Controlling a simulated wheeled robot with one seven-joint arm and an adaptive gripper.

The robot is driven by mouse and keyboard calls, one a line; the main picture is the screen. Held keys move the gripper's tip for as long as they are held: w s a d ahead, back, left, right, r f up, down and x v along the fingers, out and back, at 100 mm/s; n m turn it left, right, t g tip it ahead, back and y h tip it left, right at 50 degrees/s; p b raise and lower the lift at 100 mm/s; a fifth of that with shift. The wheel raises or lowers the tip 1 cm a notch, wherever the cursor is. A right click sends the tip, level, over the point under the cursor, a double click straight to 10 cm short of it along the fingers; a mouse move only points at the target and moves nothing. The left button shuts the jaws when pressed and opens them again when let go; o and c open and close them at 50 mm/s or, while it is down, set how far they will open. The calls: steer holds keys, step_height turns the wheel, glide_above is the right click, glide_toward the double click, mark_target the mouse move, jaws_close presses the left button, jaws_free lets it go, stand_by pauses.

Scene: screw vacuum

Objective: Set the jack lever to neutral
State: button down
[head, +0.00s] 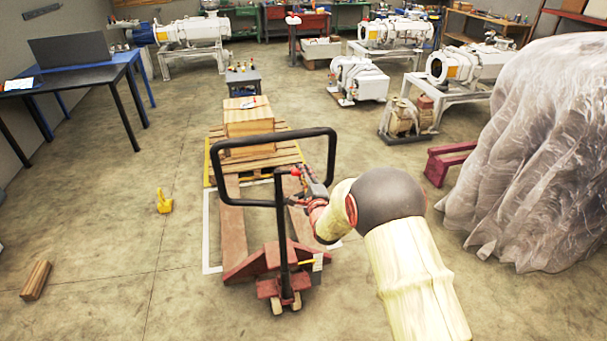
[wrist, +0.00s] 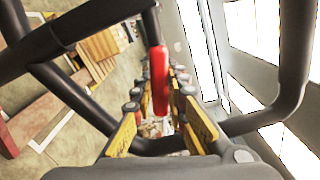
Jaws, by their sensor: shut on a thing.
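The pallet jack (head: 283,205) stands in the middle of the head view, with a black loop handle (head: 219,170) on an upright shaft. Its small red lever (head: 296,171) sits just under the top of the shaft, inside the loop. My gripper (head: 305,182) reaches in from the right, at the lever. In the wrist view the red lever (wrist: 160,80) lies between the yellow-padded fingers of my gripper (wrist: 160,105), which is shut on it. The lever's exact setting is too small to tell.
The black handle bars (wrist: 85,25) surround my gripper closely. A wooden box (head: 248,125) on a pallet stands behind the jack. A plastic-covered bulk (head: 545,150) stands at right, a yellow object (head: 164,202) on the floor at left. Floor left of the jack is mostly clear.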

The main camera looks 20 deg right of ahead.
stand_by(0.7)
steer(key=shift+r+n+b, duration=0.55)
steer(key=shift+n+b, duration=0.25)
steer(key=shift+r+n+b, duration=0.55)
steer(key=shift+r+n, duration=0.3)
steer(key=shift+n, duration=0.15)
steer(key=c, duration=1.8)
jaws_free()
steer(key=shift+o, duration=0.2)
steer(key=shift+s, duration=0.1)
steer(key=s, duration=1.1)
steer(key=shift+s, duration=0.4)
